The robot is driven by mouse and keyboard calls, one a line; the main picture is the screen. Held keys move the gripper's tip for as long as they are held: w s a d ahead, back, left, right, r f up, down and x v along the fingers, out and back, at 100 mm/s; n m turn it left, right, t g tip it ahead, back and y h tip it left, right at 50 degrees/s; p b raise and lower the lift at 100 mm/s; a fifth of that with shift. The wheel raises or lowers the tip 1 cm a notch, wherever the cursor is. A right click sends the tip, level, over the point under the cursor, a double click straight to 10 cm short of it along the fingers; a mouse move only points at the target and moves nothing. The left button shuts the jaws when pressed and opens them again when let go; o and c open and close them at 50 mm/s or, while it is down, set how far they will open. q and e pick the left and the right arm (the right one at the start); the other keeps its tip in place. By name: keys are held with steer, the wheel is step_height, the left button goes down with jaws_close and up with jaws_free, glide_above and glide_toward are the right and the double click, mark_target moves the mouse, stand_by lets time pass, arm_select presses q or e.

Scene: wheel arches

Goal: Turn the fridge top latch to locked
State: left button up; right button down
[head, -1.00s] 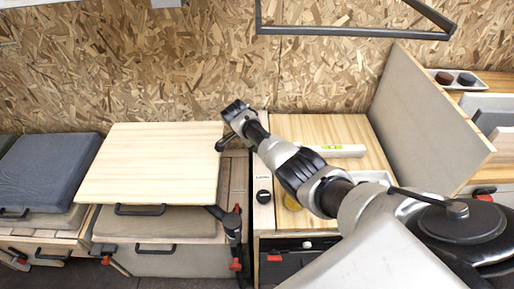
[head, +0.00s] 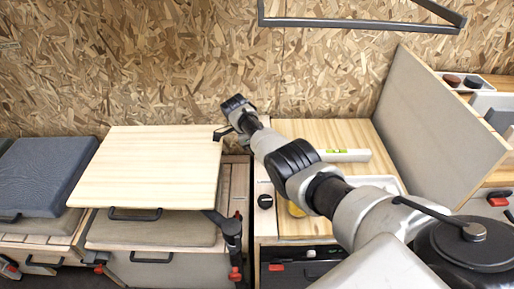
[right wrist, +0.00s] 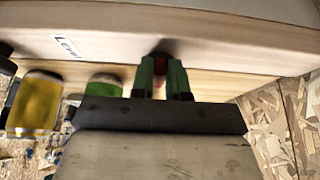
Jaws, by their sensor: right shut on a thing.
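In the right wrist view my right gripper (right wrist: 161,78) has its two green fingers close together, shut on a small red piece (right wrist: 160,62) at the face of a pale wooden panel (right wrist: 200,45). The red piece is mostly hidden between the fingers; I take it for the fridge top latch, but its position cannot be read. In the head view my right arm reaches in from the right, and its far end is by the back left corner of the wooden counter (head: 315,129). The fingertips are not clear there. My left gripper is not in view.
A dark front with a red catch (head: 276,267) is below the counter. A white level (head: 345,155) lies on the counter. A raised wooden board (head: 150,165) is to the left, and a tall upright panel (head: 440,115) to the right. The chipboard wall (head: 170,70) closes the back.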

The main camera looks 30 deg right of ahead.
steer(key=shift+d, duration=0.1)
steer(key=c, duration=1.1)
jaws_free()
steer(key=shift+r, duration=0.1)
steer(key=shift+w+r, duration=0.1)
steer(key=shift+r, duration=0.25)
steer(key=p+v, duration=0.1)
steer(key=v, duration=0.9)
